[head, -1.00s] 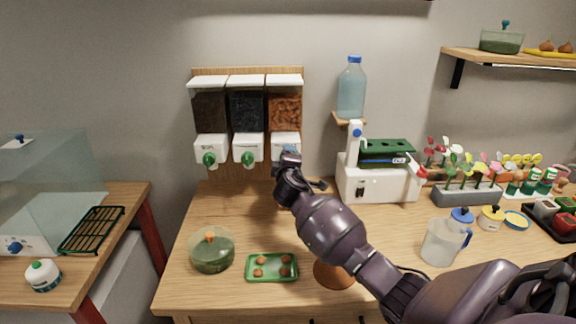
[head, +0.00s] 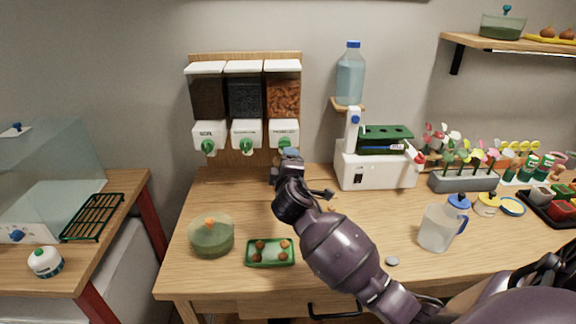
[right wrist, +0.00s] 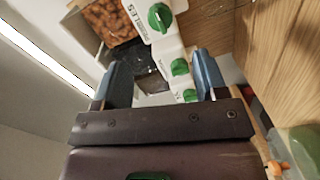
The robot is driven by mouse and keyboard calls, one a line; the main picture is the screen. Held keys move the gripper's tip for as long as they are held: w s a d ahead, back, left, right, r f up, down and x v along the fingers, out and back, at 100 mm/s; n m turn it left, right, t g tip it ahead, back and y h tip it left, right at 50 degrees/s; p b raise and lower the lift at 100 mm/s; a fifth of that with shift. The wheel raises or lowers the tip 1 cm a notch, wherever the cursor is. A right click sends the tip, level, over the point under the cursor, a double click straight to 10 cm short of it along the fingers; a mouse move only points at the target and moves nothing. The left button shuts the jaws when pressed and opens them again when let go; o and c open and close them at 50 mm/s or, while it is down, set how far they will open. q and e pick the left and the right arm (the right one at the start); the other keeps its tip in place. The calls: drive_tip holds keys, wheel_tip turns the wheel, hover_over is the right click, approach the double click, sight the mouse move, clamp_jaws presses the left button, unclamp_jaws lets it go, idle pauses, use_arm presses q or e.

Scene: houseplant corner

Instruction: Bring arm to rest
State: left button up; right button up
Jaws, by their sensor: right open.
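My right arm reaches in from the lower right of the head view, over the wooden bench (head: 350,285). My right gripper (head: 288,158) is in front of the rightmost dispenser (head: 283,95), just below its green knob. In the right wrist view the two blue fingers of the gripper (right wrist: 163,78) stand wide apart. Nothing is held between them; the white dispenser spouts with green knobs (right wrist: 160,17) show beyond. My left gripper is not in view.
A lidded green bowl (head: 211,238) and a green tray (head: 259,263) of brown balls stand left of the arm. A white machine (head: 375,172) and a bottle (head: 350,80) stand behind.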

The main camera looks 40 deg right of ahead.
idle(0.4)
drive_tip(key=s+a+f+m+g+y, duration=0.1)
drive_tip(key=s+f+m+g, duration=0.1)
drive_tip(key=s+f, duration=0.2)
drive_tip(key=s+a+f+m+g+y, duration=0.1)
drive_tip(key=s+a+f+g, duration=0.1)
drive_tip(key=s+f, duration=0.3)
drive_tip(key=s+a+f+m+g+y, duration=0.1)
drive_tip(key=s+f, duration=0.3)
drive_tip(key=s, duration=0.6)
drive_tip(key=shift+s+a+f+m+g+y, duration=0.2)
drive_tip(key=shift+f+m+g+y, duration=0.3)
drive_tip(key=shift+m, duration=0.3)
drive_tip(key=s+a+f+m+g+y, duration=0.1)
drive_tip(key=s+a+m+g+y, duration=0.15)
drive_tip(key=s, duration=0.65)
drive_tip(key=s+a+f+m+g+y, duration=0.1)
drive_tip(key=s+a+g+y, duration=0.2)
drive_tip(key=s, duration=0.6)
drive_tip(key=w+a+f+t, duration=0.1)
drive_tip(key=w+f+t, duration=0.6)
drive_tip(key=f, duration=0.3)
drive_tip(key=shift+w+f+n+t, duration=0.2)
drive_tip(key=shift+w+n+t, duration=0.2)
drive_tip(key=shift+t, duration=0.35)
